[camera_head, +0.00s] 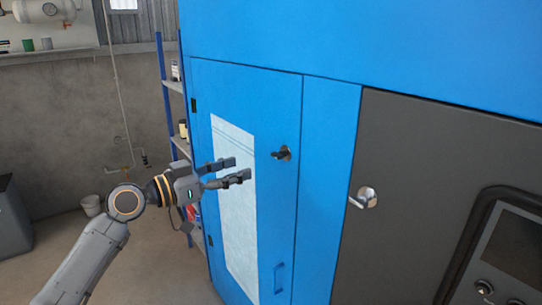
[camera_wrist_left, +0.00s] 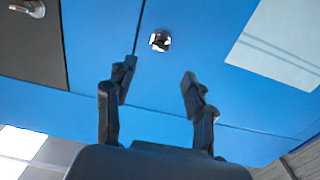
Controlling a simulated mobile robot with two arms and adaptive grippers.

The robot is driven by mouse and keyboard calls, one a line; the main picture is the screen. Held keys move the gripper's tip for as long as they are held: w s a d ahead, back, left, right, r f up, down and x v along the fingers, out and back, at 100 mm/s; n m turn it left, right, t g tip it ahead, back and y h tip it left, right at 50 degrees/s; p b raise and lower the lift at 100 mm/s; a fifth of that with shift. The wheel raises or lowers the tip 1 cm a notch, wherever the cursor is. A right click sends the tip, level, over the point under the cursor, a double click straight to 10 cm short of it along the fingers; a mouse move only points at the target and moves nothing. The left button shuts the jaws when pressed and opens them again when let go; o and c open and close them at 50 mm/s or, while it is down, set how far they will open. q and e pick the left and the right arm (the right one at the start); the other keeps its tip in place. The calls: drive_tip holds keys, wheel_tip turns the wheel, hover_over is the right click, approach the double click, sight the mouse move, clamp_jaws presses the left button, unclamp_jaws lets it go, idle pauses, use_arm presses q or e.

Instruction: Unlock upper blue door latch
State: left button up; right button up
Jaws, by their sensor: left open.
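The blue door (camera_head: 270,110) has a white sheet (camera_head: 235,200) on its left part. Its upper latch (camera_head: 281,154) is a dark handle on a round silver base near the door's right edge. My left gripper (camera_head: 243,169) is open and empty, in front of the white sheet, left of the latch and slightly lower in the head view. In the left wrist view the latch (camera_wrist_left: 160,41) shows ahead of and between the open fingers (camera_wrist_left: 157,84), apart from them. My right gripper is not in view.
A blue pull handle (camera_head: 279,277) is low on the door. A silver latch (camera_head: 364,198) sits on the dark grey panel (camera_head: 430,160) to the right. Open floor lies left of the cabinet.

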sight(274, 157)
use_arm(q)
drive_tip(key=p+x, duration=0.2)
drive_tip(key=x, duration=0.7)
drive_tip(key=shift+w+d+r+p, duration=0.1)
drive_tip(key=shift+w+d+p, duration=0.15)
drive_tip(key=shift+d+p, duration=0.1)
drive_tip(key=shift+w+d, duration=0.3)
drive_tip(key=shift+d, duration=0.1)
clamp_jaws()
